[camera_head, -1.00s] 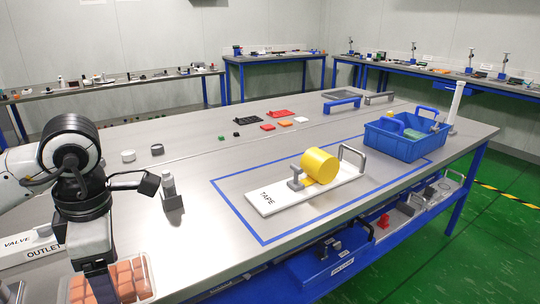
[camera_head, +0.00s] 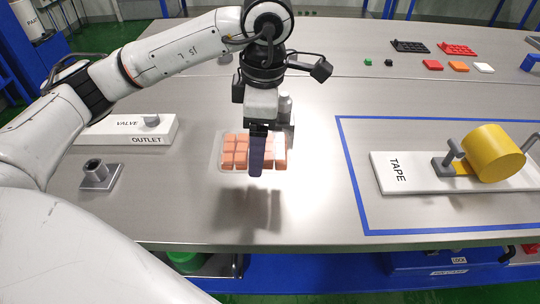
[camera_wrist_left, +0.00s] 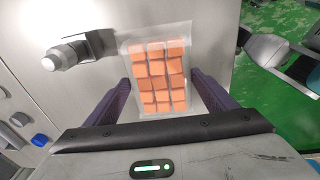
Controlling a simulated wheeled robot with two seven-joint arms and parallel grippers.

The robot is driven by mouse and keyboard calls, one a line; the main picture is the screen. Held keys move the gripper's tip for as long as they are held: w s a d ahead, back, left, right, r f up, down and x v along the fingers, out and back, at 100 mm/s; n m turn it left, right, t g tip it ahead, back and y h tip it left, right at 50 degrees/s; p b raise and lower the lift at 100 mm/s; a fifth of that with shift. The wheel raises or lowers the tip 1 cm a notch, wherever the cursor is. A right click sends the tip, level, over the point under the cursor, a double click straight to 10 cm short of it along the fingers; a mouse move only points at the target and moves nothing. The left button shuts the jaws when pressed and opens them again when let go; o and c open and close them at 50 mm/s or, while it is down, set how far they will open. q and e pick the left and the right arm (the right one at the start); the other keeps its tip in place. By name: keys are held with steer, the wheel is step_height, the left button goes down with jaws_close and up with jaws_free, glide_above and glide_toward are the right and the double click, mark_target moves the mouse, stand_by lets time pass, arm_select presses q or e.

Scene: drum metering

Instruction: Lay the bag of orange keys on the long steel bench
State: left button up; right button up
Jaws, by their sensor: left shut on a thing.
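The clear bag of orange keys (camera_head: 235,151) shows over the steel bench (camera_head: 175,205), behind the dark finger of my left gripper (camera_head: 256,168). In the left wrist view the bag (camera_wrist_left: 160,78) lies between the two purple-grey fingers of the left gripper (camera_wrist_left: 167,98). The left gripper is shut on the bag and points down. A dark shadow falls on the bench in front of the bag; I cannot tell how far the bag is above the surface. My right gripper is not in view.
A white box marked VALVE OUTLET (camera_head: 130,130) and a grey socket (camera_head: 95,175) stand at left. At right a blue tape outline (camera_head: 355,185) holds the white TAPE board (camera_head: 395,172) with a yellow roll (camera_head: 492,152). Bare bench lies between bag and outline.

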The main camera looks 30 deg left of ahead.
arm_select(q)
steer(key=shift+w+f, duration=0.1)
steer(key=shift+f, duration=3.2)
steer(key=shift+f, duration=0.1)
steer(key=o, duration=1.6)
steer(key=shift+o, duration=0.2)
steer(key=r, duration=0.4)
steer(key=d+r, duration=0.1)
steer(key=r, duration=0.3)
steer(key=r+p, duration=0.1)
steer(key=r, duration=0.3)
steer(key=shift+s+d+r, duration=0.1)
steer(key=shift+s+d, duration=0.1)
steer(key=shift+d, duration=0.05)
